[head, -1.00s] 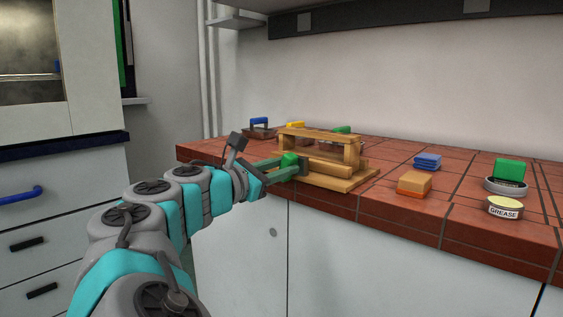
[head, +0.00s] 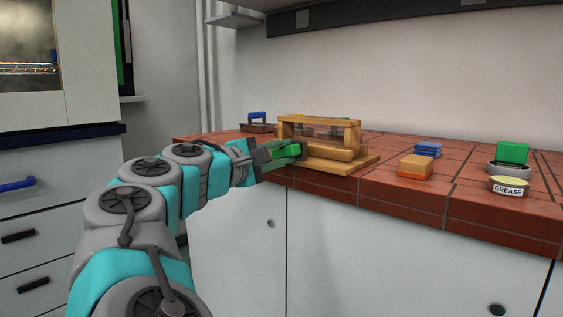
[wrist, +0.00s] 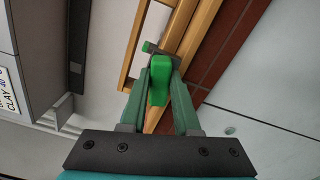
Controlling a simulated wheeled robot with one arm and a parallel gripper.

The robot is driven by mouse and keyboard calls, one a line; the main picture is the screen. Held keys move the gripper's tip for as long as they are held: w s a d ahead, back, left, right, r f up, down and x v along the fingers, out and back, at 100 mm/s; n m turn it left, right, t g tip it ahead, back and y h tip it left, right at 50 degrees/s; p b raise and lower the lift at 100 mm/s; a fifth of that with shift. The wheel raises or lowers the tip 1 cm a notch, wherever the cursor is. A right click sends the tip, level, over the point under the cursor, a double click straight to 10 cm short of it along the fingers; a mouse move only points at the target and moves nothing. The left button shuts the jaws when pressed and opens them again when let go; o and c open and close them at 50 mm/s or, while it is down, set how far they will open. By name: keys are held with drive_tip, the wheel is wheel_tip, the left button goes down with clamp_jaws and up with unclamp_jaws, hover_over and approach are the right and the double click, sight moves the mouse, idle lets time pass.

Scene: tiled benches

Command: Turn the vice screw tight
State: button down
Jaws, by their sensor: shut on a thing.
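The wooden vice (head: 372,161) stands at the front edge of the tiled bench, a frame of bars on a flat base. Its green screw handle (head: 289,152) sticks out at the left end. My gripper (head: 280,151) reaches it from the left and is shut on the handle. In the wrist view the handle (wrist: 160,86) sits between the two green fingers of my gripper (wrist: 161,68), with the vice's wooden bars (wrist: 200,32) beyond. The fingers and frame hide most of the screw, so I cannot tell how tight the jaws are.
Right of the vice lie an orange-and-tan block (head: 415,167), blue blocks (head: 427,149), a green block (head: 512,153) in a grey dish and a grease tin (head: 509,187). A blue-handled thing (head: 257,120) stands behind left. Bare tiles lie between them.

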drive_tip(key=shift+f+m+b, duration=0.15)
drive_tip(key=shift+m+b, duration=0.75)
drive_tip(key=shift+m, duration=0.6)
drive_tip(key=c, duration=0.6)
unclamp_jaws()
drive_tip(key=shift+c, duration=0.2)
drive_tip(key=v, duration=0.7)
drive_tip(key=shift+s+a, duration=0.25)
drive_tip(key=shift+s, duration=0.1)
